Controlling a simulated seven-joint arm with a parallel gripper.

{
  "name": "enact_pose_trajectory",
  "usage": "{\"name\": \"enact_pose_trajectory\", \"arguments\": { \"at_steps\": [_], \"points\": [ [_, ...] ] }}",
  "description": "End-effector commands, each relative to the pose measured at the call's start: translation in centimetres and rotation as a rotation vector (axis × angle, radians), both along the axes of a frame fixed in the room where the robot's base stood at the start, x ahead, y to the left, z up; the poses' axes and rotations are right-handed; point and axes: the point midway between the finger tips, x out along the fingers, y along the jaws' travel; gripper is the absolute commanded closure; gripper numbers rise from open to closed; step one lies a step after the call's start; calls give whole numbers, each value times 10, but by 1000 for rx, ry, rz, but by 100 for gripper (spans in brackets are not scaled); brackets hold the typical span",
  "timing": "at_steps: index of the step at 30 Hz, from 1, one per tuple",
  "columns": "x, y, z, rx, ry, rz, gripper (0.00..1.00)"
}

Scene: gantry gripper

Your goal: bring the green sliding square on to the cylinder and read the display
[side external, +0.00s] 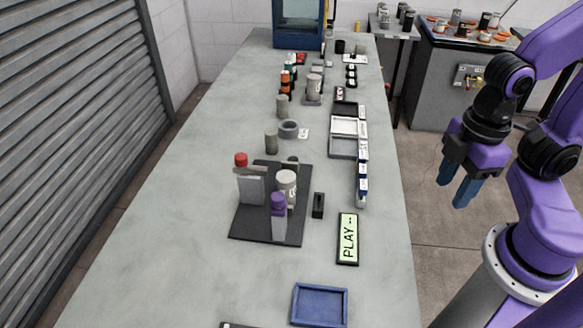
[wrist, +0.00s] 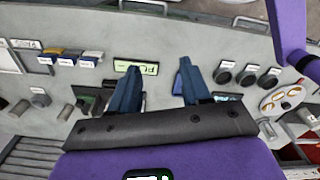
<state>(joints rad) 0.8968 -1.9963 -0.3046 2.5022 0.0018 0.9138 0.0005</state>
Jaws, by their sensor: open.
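A white cylinder (side external: 286,184) stands on a dark base plate (side external: 246,224), between a red-topped grey post (side external: 250,186) and a purple-topped grey post (side external: 279,221). I cannot make out a green sliding square in either view. In the wrist view my gripper (wrist: 160,68) covers part of the bench.
A small black block (side external: 318,205) stands between plate and display. A blue tray (side external: 320,305) lies at the near end. A grey cylinder (side external: 271,141), a grey ring (side external: 288,129) and several trays (side external: 343,147) stand farther back. The bench's left side is clear.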

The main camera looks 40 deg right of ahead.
Motion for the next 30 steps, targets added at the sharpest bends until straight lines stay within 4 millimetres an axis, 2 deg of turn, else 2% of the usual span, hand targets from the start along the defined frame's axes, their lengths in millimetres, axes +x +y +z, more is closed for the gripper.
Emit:
{"name": "enact_pose_trajectory", "arguments": {
  "at_steps": [5,8,15,19,25,30],
  "points": [
    [12,9,3,-2,1,-31,41],
    [35,24,8,-3,2,-83,41],
    [115,62,18,-9,5,-258,41],
    [162,76,19,-12,9,-352,41],
    [236,86,14,-15,12,-499,41],
    [298,82,5,-17,17,-624,41]
  ]
}}
